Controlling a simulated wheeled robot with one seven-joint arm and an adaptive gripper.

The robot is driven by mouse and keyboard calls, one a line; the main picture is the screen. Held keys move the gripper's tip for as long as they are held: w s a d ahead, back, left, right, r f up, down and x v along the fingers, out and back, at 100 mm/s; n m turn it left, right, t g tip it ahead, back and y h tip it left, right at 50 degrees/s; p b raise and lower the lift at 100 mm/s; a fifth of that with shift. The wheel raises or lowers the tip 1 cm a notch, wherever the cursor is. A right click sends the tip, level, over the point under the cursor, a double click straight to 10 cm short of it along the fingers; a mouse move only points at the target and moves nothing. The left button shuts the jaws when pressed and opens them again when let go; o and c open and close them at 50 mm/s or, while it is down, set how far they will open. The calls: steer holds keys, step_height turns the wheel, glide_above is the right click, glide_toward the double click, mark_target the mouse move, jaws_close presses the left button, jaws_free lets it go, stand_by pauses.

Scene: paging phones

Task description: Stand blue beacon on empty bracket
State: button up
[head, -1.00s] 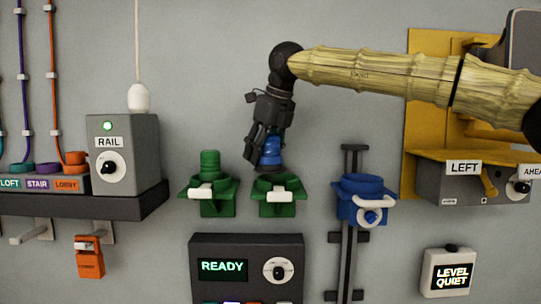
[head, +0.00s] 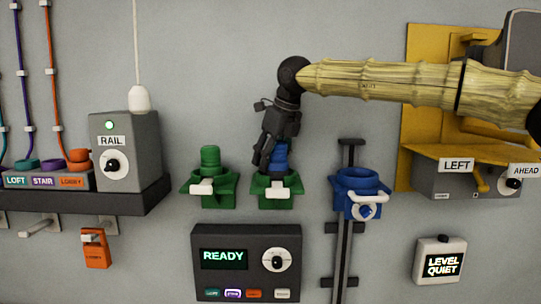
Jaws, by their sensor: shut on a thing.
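The blue beacon (head: 280,159) is upright in my gripper (head: 270,157), which is shut on it. The beacon is at the right-hand green bracket (head: 276,192), with its lower end inside or just behind the rim; I cannot tell whether it rests on the bracket. My fingers hide its left side. The left-hand green bracket (head: 207,190) holds a green beacon (head: 210,158). The blue bracket (head: 359,190) on a dark vertical rail, to the right, shows an open ring with nothing standing in it.
A grey RAIL box (head: 125,150) stands on a dark shelf at left. A console reading READY (head: 247,262) is below the green brackets. The yellow panel (head: 420,120) with a LEFT box is at right, behind my arm. A LEVEL QUIET box (head: 439,262) hangs lower right.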

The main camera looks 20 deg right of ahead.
steer(key=o, duration=1.2)
steer(key=shift+s, duration=0.15)
steer(key=b+v, duration=0.4)
steer(key=v, duration=0.8)
